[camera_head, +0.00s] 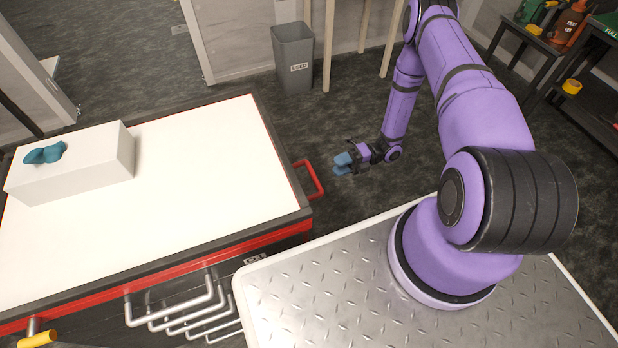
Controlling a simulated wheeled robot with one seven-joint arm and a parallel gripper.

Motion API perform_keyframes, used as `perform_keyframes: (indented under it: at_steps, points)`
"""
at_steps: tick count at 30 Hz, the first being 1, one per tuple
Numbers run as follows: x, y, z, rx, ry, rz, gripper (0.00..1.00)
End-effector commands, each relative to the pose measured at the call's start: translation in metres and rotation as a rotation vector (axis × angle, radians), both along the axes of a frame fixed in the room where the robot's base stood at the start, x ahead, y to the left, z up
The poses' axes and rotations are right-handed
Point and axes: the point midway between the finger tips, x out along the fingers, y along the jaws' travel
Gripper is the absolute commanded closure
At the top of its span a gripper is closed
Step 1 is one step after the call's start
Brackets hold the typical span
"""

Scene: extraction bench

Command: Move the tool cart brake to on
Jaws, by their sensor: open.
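The tool cart (200,190) has a white top, dark edges and red trim, and fills the left of the view. A red handle (318,180) sticks out from its right end. A yellow grip on a grey post (38,339) shows at the cart's front left corner, cut by the picture's lower edge; I cannot tell whether it is the brake or how it is set. My gripper (344,163), with blue fingertips, is open and empty. It is just right of the red handle in the picture, apart from the yellow grip.
A white box (75,170) with a teal object (45,152) on it stands on the cart. Several pale drawer handles (180,312) stick out in front. A grey bin (293,58) stands behind. A dark shelf (580,75) with bottles is at right. Dark floor is open behind the cart.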

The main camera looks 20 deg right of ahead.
Motion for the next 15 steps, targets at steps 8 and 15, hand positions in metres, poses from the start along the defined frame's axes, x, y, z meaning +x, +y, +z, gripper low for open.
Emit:
perform_keyframes:
  at_steps: [8,15]
  points:
    - [-0.004,0.013,-0.009,0.013,0.032,-0.017,0.56]
    - [-0.004,0.053,-0.008,0.013,0.032,-0.016,0.56]
